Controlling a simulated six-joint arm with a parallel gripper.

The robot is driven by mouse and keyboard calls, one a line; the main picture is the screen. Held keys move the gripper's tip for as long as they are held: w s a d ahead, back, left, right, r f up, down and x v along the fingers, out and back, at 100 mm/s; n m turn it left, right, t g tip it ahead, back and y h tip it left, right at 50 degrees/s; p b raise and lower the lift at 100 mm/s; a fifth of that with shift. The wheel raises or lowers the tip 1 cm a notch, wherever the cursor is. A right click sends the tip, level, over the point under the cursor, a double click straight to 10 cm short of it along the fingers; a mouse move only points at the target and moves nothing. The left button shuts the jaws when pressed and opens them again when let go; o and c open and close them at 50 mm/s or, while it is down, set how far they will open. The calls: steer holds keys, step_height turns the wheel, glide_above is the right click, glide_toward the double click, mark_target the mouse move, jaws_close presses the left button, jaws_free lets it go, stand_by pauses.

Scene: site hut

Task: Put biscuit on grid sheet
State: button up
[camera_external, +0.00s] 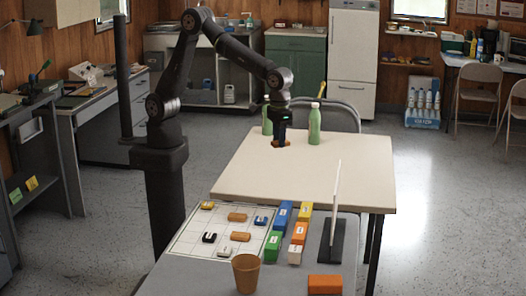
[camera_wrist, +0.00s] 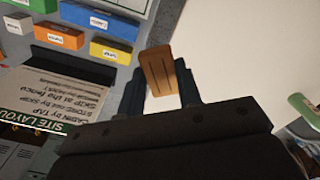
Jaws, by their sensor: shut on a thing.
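The biscuit (camera_wrist: 160,72) is a brown, grooved oblong, seen between my fingers in the wrist view. My gripper (camera_external: 281,140) is shut on it, over the cream table in the external view. There only a small brown part of the biscuit (camera_external: 274,143) shows beside the dark fingers. The white grid sheet (camera_external: 191,236) lies on the grey table at the front, left of and nearer than my gripper.
Several coloured blocks (camera_external: 283,215) stand right of the sheet, beside an upright panel on a dark base (camera_external: 335,240). A brown cup (camera_external: 246,273) and an orange block (camera_external: 325,284) are at the front. Green bottles (camera_external: 314,124) stand near my gripper. The cream table's middle is clear.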

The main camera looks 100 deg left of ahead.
steer(key=s+d+m, duration=0.4)
steer(key=s+d, duration=1.2)
steer(key=s, duration=0.1)
steer(key=s+d+m, duration=0.2)
steer(key=s+d, duration=0.1)
steer(key=s, duration=0.6)
steer(key=s+d+m, duration=0.1)
steer(key=s+d, duration=0.3)
steer(key=s, duration=0.4)
glide_above(201, 227)
step_height(201, 227, down, 19)
steer(key=shift+r, duration=0.2)
steer(key=shift+w+f, duration=0.1)
steer(key=shift+f, duration=1.9)
